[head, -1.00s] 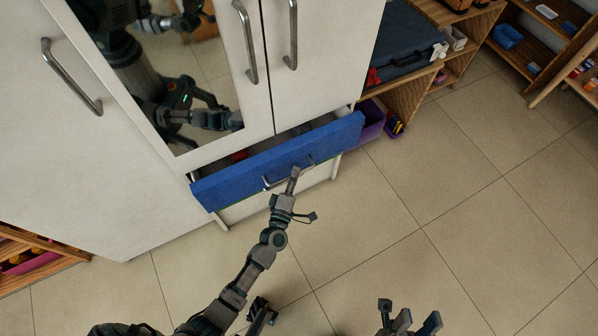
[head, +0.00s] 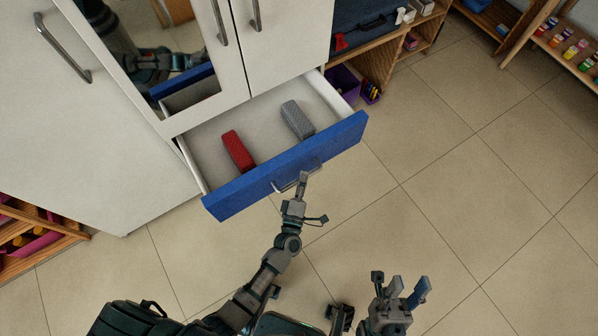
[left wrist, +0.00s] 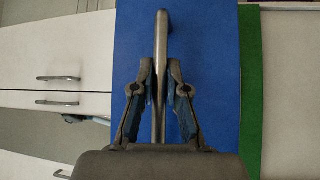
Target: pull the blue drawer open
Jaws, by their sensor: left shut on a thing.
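The blue drawer (head: 240,186) stands well out from the white cabinet, its inside showing from above. Its blue front also fills the middle of the left wrist view (left wrist: 215,60). My left gripper (head: 301,180) is at the drawer's metal handle (head: 283,185). In the left wrist view its two fingers (left wrist: 160,85) are closed from both sides on the handle bar (left wrist: 161,35). My right gripper (head: 402,290) is low in the head view, away from the drawer, with its fingers spread and nothing between them.
A red block (head: 238,151) and a grey block (head: 297,119) lie inside the drawer. White cabinet doors (head: 278,40) with metal handles stand above it. Wooden shelves (head: 425,35) and a purple bin (head: 342,84) are to the right. Tiled floor (head: 450,180) is clear at right.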

